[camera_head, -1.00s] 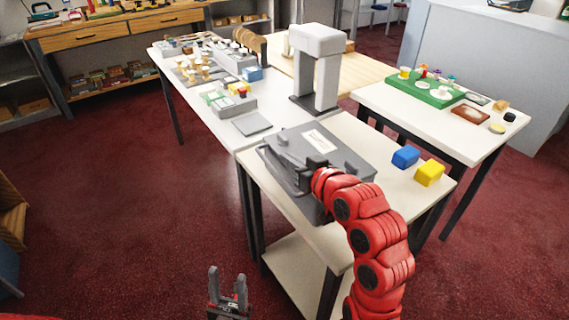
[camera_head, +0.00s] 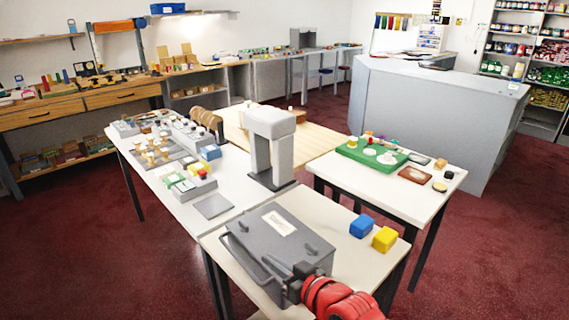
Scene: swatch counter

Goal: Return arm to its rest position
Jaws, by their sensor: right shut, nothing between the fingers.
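My right arm (camera_head: 338,299), red, comes in at the bottom edge, with only its last part showing. Its dark gripper (camera_head: 302,271) is at the front right side of a grey lidded box (camera_head: 277,243) with a pale label and a front handle bar. The gripper is shut with nothing held. It overlaps the box's edge in the picture; I cannot tell whether they touch. My left gripper is out of view.
The box stands on a white table (camera_head: 325,214) with a blue block (camera_head: 361,226) and a yellow block (camera_head: 385,239). A grey arch-shaped stand (camera_head: 270,150) is behind. A side table (camera_head: 425,205) holds a green tray (camera_head: 371,154). Red floor (camera_head: 480,260) is open at right.

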